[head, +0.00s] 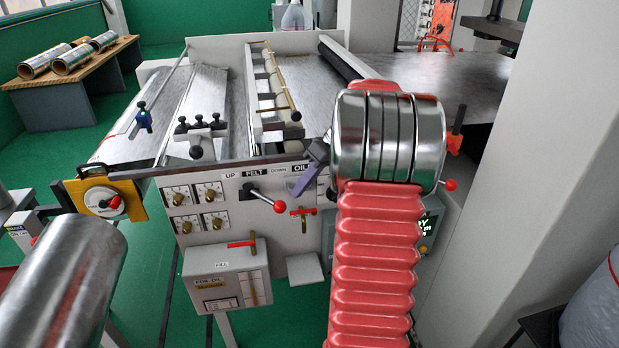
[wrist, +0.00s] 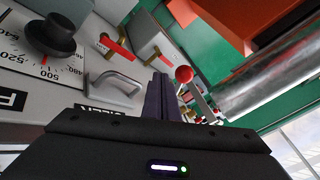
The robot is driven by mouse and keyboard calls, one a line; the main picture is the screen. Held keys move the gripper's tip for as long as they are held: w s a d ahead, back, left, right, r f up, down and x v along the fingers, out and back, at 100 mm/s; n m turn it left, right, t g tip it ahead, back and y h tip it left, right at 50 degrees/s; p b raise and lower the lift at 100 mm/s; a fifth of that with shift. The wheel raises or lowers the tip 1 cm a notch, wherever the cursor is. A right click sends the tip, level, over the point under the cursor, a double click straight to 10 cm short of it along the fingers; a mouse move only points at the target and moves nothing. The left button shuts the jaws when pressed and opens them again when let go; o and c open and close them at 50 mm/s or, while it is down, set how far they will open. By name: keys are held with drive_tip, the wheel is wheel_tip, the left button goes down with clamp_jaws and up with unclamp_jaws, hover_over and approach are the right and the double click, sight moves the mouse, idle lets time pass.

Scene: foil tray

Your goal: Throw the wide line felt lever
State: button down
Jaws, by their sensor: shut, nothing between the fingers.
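The felt lever (head: 264,199) is on the grey front panel under the UP, FELT and DOWN labels. It has a black hub, a metal rod and a red ball end, and it slants right and down, toward the DOWN side. My gripper (head: 298,189) is shut and empty, its purple fingers just right of and slightly above the ball. In the wrist view my gripper (wrist: 160,82) points forward with its fingers together. A red ball (wrist: 184,74) shows just right of the fingertips; it looks like the lever's end, and I cannot tell if they touch.
A red-handled valve (head: 302,211) sits right below my gripper. A box with a red handle (head: 241,244) hangs lower on the panel, and several gauges (head: 195,205) are at left. In the wrist view a black knob (wrist: 50,36) and a grey handle (wrist: 116,86) are left of the fingers.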

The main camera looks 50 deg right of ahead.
drive_tip(key=shift+a+f, duration=0.25)
drive_tip(key=shift+a, duration=0.95)
drive_tip(key=shift+s+a, duration=0.1)
drive_tip(key=shift+s, duration=0.05)
